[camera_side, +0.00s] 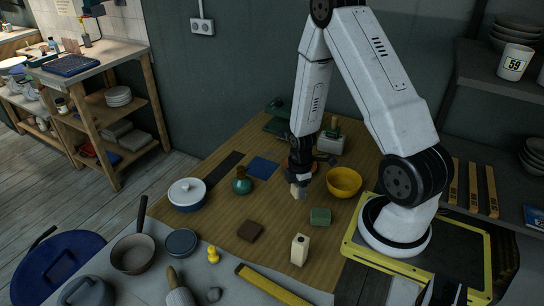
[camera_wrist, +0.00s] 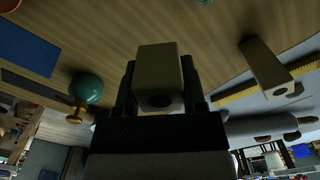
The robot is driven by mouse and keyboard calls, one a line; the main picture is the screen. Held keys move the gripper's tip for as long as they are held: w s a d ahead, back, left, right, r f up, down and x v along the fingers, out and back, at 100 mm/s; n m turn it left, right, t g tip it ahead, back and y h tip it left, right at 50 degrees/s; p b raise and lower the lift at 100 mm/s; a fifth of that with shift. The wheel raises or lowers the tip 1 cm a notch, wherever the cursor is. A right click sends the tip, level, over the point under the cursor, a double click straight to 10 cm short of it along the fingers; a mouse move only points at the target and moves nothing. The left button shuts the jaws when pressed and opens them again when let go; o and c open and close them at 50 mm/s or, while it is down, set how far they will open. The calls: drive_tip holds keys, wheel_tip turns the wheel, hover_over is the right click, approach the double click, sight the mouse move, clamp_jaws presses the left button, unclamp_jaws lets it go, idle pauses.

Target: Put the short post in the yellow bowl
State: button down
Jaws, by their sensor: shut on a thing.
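My gripper (camera_side: 300,180) is shut on a short beige post (camera_side: 298,191). In the wrist view, the post (camera_wrist: 158,75) stands between the two fingers and shows a dark round hole in its end. The yellow bowl (camera_side: 343,181) is just right of my gripper in the side view, apart from the post, and looks empty. It does not show clearly in the wrist view. A second, taller beige post (camera_side: 300,249) stands near the front edge of the wooden mat; it also shows in the wrist view (camera_wrist: 266,66).
A yellow ruler (camera_side: 270,286) lies in front.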

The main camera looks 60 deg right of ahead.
drive_tip(key=s+d+m, duration=0.4)
drive_tip(key=d+m, duration=0.2)
drive_tip(key=d, duration=0.4)
drive_tip(key=m, duration=0.4)
approach(343, 184)
drive_tip(key=a+r, duration=0.1)
drive_tip(key=a, duration=0.2)
drive_tip(key=shift+s+a+r, duration=0.1)
drive_tip(key=shift+s+a, duration=0.05)
drive_tip(key=shift+s, duration=0.15)
drive_tip(key=shift+f, duration=2.25)
drive_tip(key=shift+f, duration=1.75)
drive_tip(key=shift+f, duration=0.15)
